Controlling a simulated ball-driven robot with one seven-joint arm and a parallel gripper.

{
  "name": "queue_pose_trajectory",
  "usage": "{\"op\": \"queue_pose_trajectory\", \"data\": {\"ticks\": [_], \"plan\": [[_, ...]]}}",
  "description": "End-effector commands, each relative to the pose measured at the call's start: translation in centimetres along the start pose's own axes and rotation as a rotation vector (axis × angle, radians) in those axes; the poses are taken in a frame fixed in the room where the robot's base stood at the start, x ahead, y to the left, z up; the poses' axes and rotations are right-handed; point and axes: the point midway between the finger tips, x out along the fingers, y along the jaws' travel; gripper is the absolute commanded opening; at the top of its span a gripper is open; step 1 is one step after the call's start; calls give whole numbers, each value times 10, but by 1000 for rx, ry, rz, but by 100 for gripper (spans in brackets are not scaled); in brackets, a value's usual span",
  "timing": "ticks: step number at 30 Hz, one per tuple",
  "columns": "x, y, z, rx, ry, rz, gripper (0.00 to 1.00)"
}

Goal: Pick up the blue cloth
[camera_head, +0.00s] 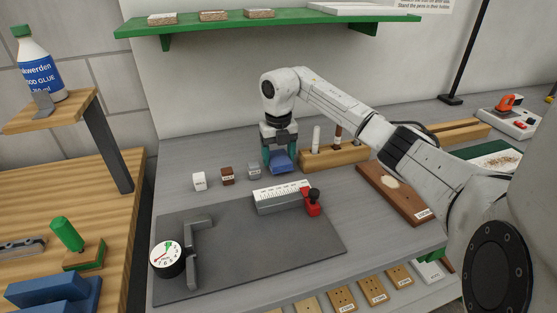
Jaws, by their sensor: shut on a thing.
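The blue cloth (281,162) is a small folded blue piece at the back middle of the grey bench. My gripper (280,156) points down over it, with a teal finger on each side. It is shut on the cloth. I cannot tell whether the cloth still touches the bench top.
A wooden pen block (335,158) stands close right of the gripper. Small white, brown and grey cubes (227,175) sit to the left. In front are a dark mat (230,255), a scaled block (280,197) and a round dial (167,258). A green shelf (270,22) hangs above.

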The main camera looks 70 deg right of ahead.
Motion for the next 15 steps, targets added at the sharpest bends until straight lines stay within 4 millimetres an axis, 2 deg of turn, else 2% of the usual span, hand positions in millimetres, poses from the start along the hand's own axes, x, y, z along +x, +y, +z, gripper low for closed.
{"op": "queue_pose_trajectory", "data": {"ticks": [2, 4, 11, 15], "plan": [[-13, -1, 1, 1, -5, -3, 40], [-26, -7, -6, 1, -5, -2, 40], [-73, -29, -40, 1, -6, -3, 40], [-86, -46, -66, 2, -3, -2, 40]]}}
